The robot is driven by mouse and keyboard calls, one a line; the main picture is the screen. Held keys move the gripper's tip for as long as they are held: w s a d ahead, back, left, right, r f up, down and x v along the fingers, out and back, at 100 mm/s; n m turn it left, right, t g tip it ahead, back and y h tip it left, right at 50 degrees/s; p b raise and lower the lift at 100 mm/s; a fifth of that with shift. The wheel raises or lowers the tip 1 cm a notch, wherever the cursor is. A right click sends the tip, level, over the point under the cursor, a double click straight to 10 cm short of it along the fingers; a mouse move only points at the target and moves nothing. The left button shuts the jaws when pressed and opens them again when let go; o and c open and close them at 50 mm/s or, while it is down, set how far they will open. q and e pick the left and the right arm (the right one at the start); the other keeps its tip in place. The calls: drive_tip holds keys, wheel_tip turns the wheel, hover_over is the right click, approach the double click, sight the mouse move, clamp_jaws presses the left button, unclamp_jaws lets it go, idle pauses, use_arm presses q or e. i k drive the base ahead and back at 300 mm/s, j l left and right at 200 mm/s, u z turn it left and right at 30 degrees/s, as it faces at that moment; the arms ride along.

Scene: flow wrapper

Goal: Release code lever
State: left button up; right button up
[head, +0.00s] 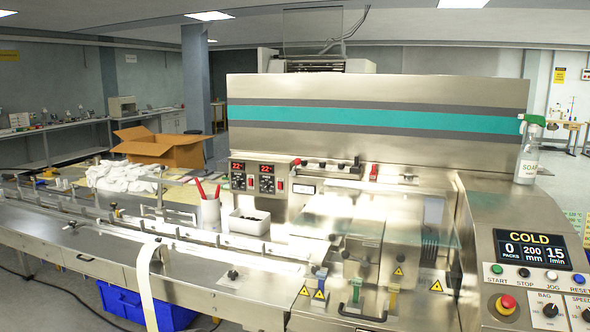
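The flow wrapper (375,92) fills the middle and right of the head view, a steel machine with a teal stripe. No part in view is legibly labelled as the code lever. Candidates are a small red-handled part (373,172) and a black-knobbed bar (330,166) on the ledge below the striped panel. Blue (320,279), blue-green (356,284) and yellow (393,292) handles stand along the front near warning triangles. I cannot tell from this view which one is the lever or its position. Neither of my grippers is in view.
The control panel (532,252) at right reads COLD, with a red stop button (507,302) below. A soap spray bottle (528,155) stands on the machine. A cup with red-handled tools (210,212) and a white bin (249,221) stand left. A cardboard box (160,148) is behind.

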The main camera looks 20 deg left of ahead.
sight(297, 161)
drive_tip(key=j+z, duration=0.2)
drive_tip(key=j, duration=0.6)
drive_tip(key=i+j+z, duration=0.1)
drive_tip(key=j+z, duration=0.15)
drive_tip(key=j, duration=0.5)
drive_tip(key=k+j+z, duration=0.2)
drive_tip(key=j, duration=0.6)
drive_tip(key=j+z, duration=0.2)
drive_tip(key=j, duration=0.6)
